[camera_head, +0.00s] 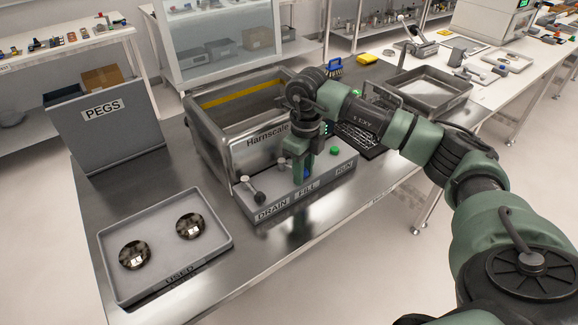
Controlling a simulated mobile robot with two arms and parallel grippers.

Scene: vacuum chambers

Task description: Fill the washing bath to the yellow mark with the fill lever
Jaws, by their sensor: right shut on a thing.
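The washing bath (215,130) is an open steel tank marked Harnscale, on the steel table. A yellow mark (240,94) runs along its inner far wall. I cannot clearly tell the water level below it. In front of the bath is a grey control panel (273,210) labelled DRAIN, FILL and RUN. My right gripper (303,174) points down at the panel behind the FILL label, shut on the fill lever, which it mostly hides. The drain lever (257,194), with a dark knob, stands to its left. A green button (334,150) is near RUN. My left gripper is out of view.
A grey USED tray (166,273) holds two round metallic pieces at the front left. A steel tray (428,90) and a keyboard (358,138) lie right of the bath. The table's front edge is bare.

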